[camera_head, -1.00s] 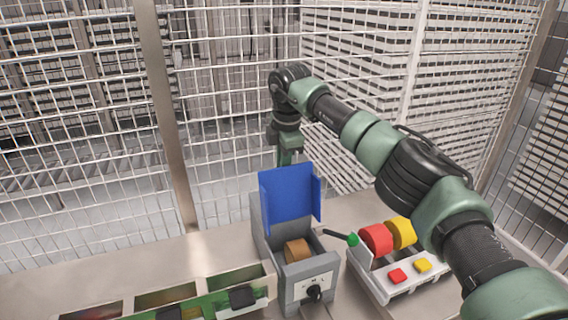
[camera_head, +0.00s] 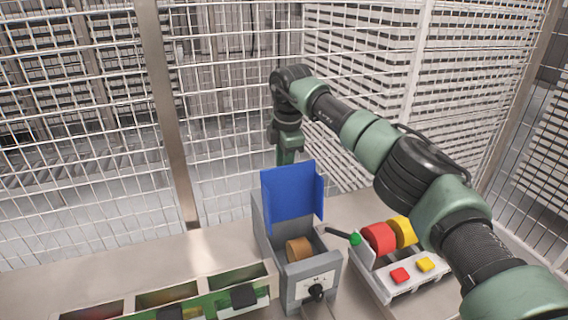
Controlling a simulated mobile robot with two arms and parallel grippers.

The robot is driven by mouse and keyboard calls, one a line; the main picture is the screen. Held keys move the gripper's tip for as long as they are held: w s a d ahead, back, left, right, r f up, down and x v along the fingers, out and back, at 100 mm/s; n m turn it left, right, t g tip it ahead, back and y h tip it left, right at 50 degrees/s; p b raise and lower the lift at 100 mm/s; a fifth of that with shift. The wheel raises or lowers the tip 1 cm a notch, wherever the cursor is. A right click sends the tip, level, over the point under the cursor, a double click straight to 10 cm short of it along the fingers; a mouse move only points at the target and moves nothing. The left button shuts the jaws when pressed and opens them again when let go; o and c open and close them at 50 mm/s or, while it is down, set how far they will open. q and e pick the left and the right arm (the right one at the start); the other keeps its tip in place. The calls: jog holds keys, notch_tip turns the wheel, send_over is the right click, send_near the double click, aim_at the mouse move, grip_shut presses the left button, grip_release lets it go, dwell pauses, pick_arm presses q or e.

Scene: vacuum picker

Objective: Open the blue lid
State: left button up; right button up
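The blue lid (camera_head: 291,196) stands raised, roughly upright, at the back of a grey box (camera_head: 309,284) on the table. The box is open at the top. My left gripper is not in view.
Right of the box is a white unit (camera_head: 398,287) with red and yellow wheels, two buttons and a green-tipped lever (camera_head: 355,239). At the front left is a tray of compartments (camera_head: 215,299). A wire mesh fence stands behind the table.

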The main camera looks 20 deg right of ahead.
jog(key=r+b, duration=0.1)
jog(key=r, duration=0.2)
jog(key=s+r+b, duration=0.1)
jog(key=r, duration=0.2)
jog(key=shift+s+r, duration=0.15)
jog(key=shift+r, duration=0.2)
jog(key=shift+s+d+r, duration=0.1)
jog(key=shift+s+r, duration=0.05)
jog(key=shift+r, duration=0.35)
